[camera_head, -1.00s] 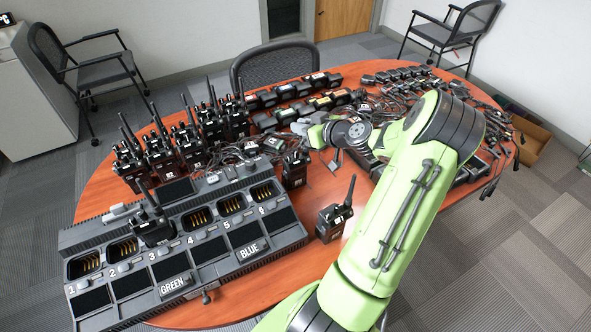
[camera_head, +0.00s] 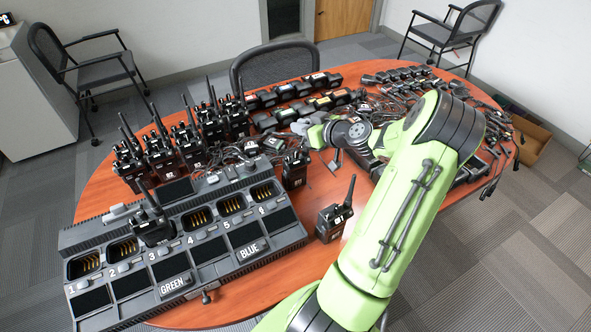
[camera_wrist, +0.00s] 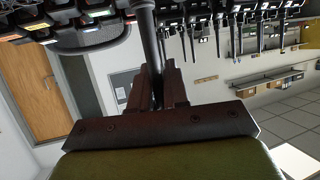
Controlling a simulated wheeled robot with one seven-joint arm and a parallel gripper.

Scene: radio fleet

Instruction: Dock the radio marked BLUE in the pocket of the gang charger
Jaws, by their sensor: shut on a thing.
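The gang charger (camera_head: 215,257) lies at the front left of the table, with numbered pockets and plates reading GREEN and BLUE. The BLUE plate (camera_head: 250,250) sits below the empty pocket 5 (camera_head: 231,203). A black radio (camera_head: 152,231) stands in pocket 3. My gripper (camera_head: 303,129) is behind the charger's right end; it is shut on a dark rod, seemingly an antenna, in the wrist view (camera_wrist: 157,85). A black radio (camera_head: 294,171) is upright below my gripper, just behind pocket 6; its marking is too small to read. Whether it touches the table I cannot tell.
Another upright radio (camera_head: 333,222) stands right of the charger, near my arm. Several radios (camera_head: 165,157) stand in rows at the back left. Cables (camera_head: 240,152), batteries (camera_head: 300,88) and small parts cover the back and right. Some bare table lies between charger and arm.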

